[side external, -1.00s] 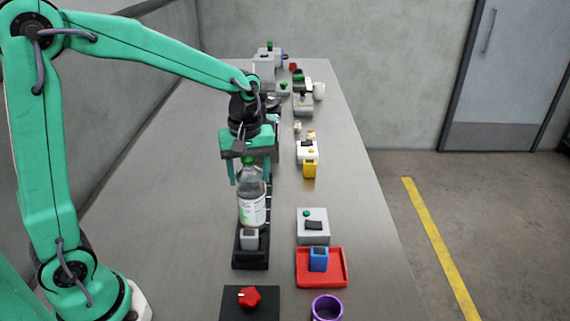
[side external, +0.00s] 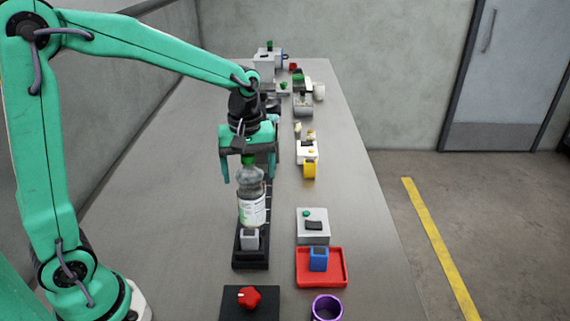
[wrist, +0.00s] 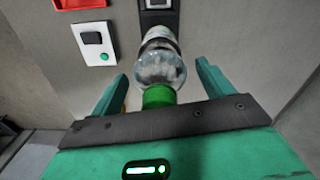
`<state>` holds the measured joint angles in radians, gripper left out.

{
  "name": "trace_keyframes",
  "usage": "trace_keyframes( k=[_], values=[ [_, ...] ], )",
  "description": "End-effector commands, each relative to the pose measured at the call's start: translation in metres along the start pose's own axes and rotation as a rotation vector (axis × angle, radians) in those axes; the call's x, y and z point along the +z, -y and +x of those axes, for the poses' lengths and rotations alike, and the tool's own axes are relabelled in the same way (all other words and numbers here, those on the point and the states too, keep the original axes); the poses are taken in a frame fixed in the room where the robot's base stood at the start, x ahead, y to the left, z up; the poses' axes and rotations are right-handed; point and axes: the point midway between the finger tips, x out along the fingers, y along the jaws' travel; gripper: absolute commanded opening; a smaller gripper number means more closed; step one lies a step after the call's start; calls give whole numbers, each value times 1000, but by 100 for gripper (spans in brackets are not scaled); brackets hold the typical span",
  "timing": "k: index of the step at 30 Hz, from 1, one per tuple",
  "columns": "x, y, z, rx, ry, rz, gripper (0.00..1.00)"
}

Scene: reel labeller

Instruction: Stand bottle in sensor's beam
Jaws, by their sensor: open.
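A clear bottle (side external: 251,207) with a green cap and a white label stands upright on the black track (side external: 249,261). It is just behind a small grey block (side external: 249,239) on the track's near end, which may be the sensor. My gripper (side external: 249,176) is above the bottle with its fingers apart, one on each side of the cap and upper body. In the wrist view the bottle (wrist: 160,65) lies between the two open fingers (wrist: 160,85), with gaps on both sides. No beam shows.
Right of the track are a grey box with a green button (side external: 313,227), a red tray (side external: 333,280) with a blue block (side external: 318,260), a purple ring (side external: 327,308) and a yellow piece (side external: 309,170). A red knob (side external: 249,297) is in front. The table's left side is clear.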

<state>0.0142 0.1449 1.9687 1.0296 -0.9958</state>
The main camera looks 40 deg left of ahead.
Motion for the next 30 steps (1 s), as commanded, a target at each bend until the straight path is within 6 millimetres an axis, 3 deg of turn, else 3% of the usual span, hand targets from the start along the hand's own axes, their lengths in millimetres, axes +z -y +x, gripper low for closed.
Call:
trace_keyframes(
  k=[18,24,30],
  values=[
    [0,0,-91,4,-2,0,80],
    [0,0,-108,2,-1,0,80],
    [0,0,-113,1,0,0,80]
  ],
)
